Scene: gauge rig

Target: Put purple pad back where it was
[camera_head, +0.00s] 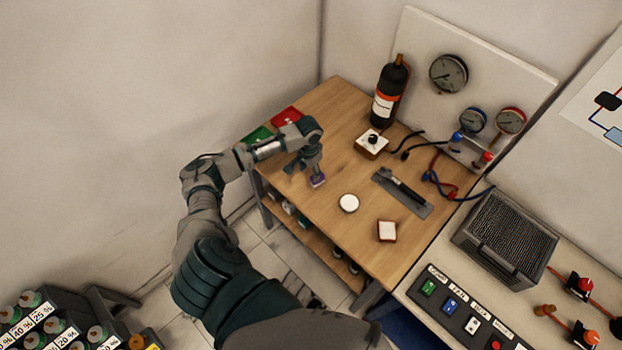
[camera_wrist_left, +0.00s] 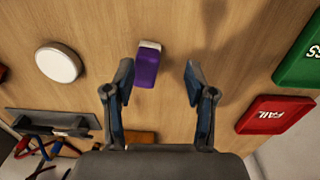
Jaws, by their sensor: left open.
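The purple pad (camera_head: 318,180) lies on the wooden table near its left front edge. In the left wrist view the purple pad (camera_wrist_left: 148,67) is a small block with a whitish end, lying between and slightly beyond my open fingertips, nearer the left finger. My left gripper (camera_head: 311,165) is above the pad, pointing down; it also shows in the left wrist view (camera_wrist_left: 158,82) with both fingers apart and nothing held. My right gripper is not in either view.
On the table are a white round disc (camera_head: 348,203), a red-and-white block (camera_head: 387,231), a grey tray with a dark tool (camera_head: 402,193), a knob box (camera_head: 372,142) and a black bottle (camera_head: 389,92). Green (camera_head: 258,136) and red (camera_head: 286,117) plates lie at the left edge.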

